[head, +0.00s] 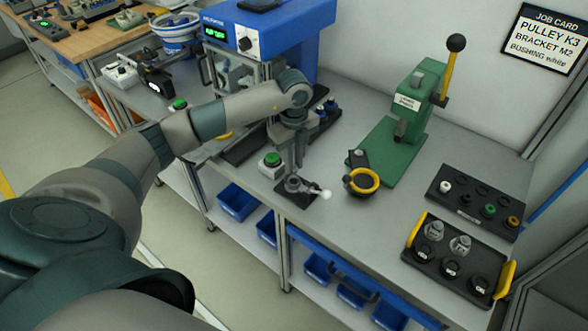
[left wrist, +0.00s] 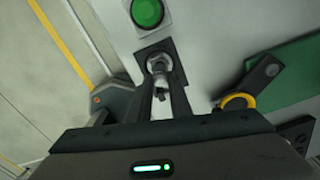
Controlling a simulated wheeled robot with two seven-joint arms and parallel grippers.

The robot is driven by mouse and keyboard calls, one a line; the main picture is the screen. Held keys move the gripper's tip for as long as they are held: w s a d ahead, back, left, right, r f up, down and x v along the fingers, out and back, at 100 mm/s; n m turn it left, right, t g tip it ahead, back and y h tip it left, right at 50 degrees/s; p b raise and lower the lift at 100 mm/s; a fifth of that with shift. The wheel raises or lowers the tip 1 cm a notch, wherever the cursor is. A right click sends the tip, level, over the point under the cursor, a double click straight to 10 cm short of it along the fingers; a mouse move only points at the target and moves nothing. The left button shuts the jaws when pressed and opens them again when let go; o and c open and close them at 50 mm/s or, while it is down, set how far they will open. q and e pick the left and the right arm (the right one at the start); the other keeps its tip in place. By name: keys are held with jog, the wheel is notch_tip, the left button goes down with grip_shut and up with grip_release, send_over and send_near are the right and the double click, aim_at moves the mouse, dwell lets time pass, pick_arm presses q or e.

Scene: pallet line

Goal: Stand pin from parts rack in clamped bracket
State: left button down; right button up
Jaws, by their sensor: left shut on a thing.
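My left gripper (head: 298,163) points down over a small dark clamp fixture (head: 293,192) with a white-knobbed lever (head: 326,194) at the front edge of the bench. In the left wrist view, the fingers of my left gripper (left wrist: 161,88) are close together on a small grey metal piece, seemingly the pin (left wrist: 160,69). The dark base plate of the fixture (left wrist: 152,47) lies just beyond it. The bracket is largely hidden by the fingers, and I cannot tell whether the pin touches it. My right gripper is in neither view.
A green button box (head: 271,164) stands just left of the fixture. A black part with a yellow ring (head: 362,181) and a green press (head: 408,120) stand to the right. A bushing rack (head: 466,217) and a yellow-handled tray (head: 433,267) are farther right. A blue machine (head: 262,32) stands behind.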

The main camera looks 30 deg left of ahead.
pick_arm(q)
jog(key=shift+f+p, duration=0.5)
jog(key=shift+f, duration=0.05)
notch_tip(320, 180, down, 2)
jog(key=shift+p, duration=0.55)
jog(key=shift+f, duration=0.45)
jog(key=shift+f, duration=0.1)
jog(key=shift+f, duration=0.1)
jog(key=c, duration=1.6)
grip_release()
